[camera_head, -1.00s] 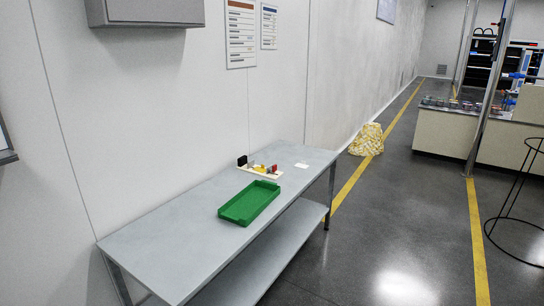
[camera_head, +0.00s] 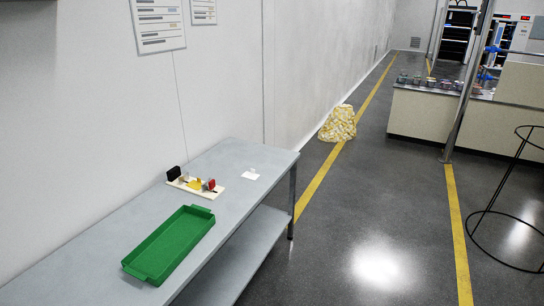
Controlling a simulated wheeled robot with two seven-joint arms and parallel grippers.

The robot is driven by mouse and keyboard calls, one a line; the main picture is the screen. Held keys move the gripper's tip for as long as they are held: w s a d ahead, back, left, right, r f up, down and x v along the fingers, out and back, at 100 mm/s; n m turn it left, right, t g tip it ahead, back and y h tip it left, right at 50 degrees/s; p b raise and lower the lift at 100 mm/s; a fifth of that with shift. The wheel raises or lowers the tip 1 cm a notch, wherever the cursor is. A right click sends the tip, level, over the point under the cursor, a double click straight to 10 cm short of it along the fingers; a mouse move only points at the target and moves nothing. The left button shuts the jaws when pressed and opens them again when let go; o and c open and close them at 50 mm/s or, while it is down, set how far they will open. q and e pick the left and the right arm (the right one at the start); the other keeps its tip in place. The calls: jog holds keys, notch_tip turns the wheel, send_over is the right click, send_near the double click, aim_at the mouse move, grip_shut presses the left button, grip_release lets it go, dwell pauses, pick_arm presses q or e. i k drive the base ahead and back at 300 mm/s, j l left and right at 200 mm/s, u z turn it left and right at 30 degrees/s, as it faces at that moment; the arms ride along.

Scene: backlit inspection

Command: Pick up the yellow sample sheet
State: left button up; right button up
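A small yellow piece (camera_head: 195,184), which looks like the yellow sample sheet, stands in a cream-coloured rack (camera_head: 204,193) on the grey table (camera_head: 85,246). A black piece (camera_head: 174,173) is at the rack's left end and a red piece (camera_head: 210,185) is near its right end. A small greyish piece is between the black and yellow ones. The lower part of the yellow piece is too small to make out. Neither of my grippers is in view.
An empty-looking green tray (camera_head: 170,245) lies on the table in front of the rack. A white card (camera_head: 252,174) lies to the rack's right. A wall runs behind the table. A yellow-patterned heap (camera_head: 339,124) sits on the floor.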

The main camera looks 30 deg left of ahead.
aim_at(194, 185)
jog(key=i, duration=1.7)
jog(key=i+u, duration=0.45)
jog(key=i+l+u, duration=0.7)
jog(key=i+u, duration=0.15)
jog(key=i, duration=0.15)
